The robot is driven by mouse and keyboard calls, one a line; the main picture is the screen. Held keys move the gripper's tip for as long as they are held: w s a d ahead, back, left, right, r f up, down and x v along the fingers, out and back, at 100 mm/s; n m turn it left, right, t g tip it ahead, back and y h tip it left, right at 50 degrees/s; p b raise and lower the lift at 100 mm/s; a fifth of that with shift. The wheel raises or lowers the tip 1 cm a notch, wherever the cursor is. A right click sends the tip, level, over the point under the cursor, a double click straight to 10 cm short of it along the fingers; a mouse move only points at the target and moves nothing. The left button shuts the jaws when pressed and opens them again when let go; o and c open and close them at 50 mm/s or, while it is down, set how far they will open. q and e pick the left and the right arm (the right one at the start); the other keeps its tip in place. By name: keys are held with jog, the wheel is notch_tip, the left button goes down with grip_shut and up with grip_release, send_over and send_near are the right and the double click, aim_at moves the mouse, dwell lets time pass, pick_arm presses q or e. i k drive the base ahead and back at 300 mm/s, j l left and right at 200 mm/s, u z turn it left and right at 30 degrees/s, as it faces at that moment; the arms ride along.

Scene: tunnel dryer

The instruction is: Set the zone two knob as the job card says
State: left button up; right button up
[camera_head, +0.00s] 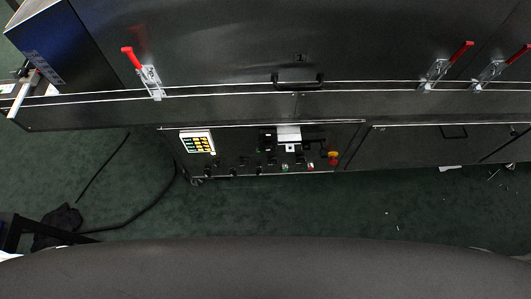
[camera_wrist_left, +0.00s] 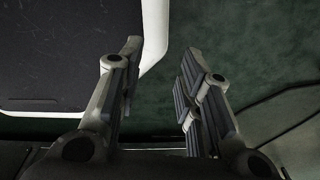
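The dryer's control panel (camera_head: 250,150) is on the front of the dark machine in the head view. A row of small dark knobs (camera_head: 233,171) runs along its lower edge; I cannot tell which one is zone two. A white card with yellow and green blocks (camera_head: 197,142) is at the panel's left; its text is too small to read. My left gripper (camera_wrist_left: 160,55) is open and empty in the left wrist view, above the green floor and apart from the panel. My right gripper is in neither view.
Red-handled clamps (camera_head: 148,75) and a black handle (camera_head: 298,81) are on the dryer above the panel. A red and yellow button (camera_head: 333,156) is at the panel's right. A black cable (camera_head: 150,205) lies on the floor at left. The green floor before the panel is mostly clear.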

aim_at(244, 161)
jog(key=l+u, duration=0.25)
jog(key=l, duration=1.5)
jog(key=k, duration=0.05)
